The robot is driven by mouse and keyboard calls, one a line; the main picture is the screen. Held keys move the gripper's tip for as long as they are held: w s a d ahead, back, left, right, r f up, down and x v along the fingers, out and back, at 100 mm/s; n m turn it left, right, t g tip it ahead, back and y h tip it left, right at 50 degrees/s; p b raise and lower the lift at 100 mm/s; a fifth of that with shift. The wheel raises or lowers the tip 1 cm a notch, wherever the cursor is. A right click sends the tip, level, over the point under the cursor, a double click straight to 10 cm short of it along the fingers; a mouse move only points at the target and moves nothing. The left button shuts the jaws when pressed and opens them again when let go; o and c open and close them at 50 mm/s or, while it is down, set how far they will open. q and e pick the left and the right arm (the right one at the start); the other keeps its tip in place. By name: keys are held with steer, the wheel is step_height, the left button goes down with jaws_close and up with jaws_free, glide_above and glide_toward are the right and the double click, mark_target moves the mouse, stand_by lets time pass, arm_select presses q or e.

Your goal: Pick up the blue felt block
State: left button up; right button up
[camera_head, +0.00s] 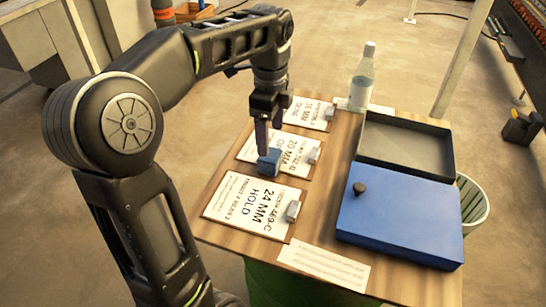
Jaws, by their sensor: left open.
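The blue felt block (269,162) sits on the middle white card (250,150) on the wooden table. My left gripper (263,146) points down right at the block, its fingers reaching the block's top and upper left side. It is open. I cannot tell whether the fingers touch the block. My right gripper is not in view.
White cards with grey clips lie before (245,204) and behind (308,113) the block. A clear bottle (362,78) stands at the back. A blue box lid (400,213) with a dark knob (359,188) and an open grey tray (405,141) fill the table's right side.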

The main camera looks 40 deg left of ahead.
mark_target(270, 155)
arm_select(q)
steer(key=shift+w+f, duration=0.1)
steer(key=shift+f, duration=1.25)
steer(key=shift+a+f+p, duration=0.1)
steer(key=shift+f+p, duration=0.2)
steer(key=shift+f, duration=2.35)
steer(key=c, duration=1.6)
steer(key=shift+o, duration=0.2)
steer(key=shift+r, duration=0.15)
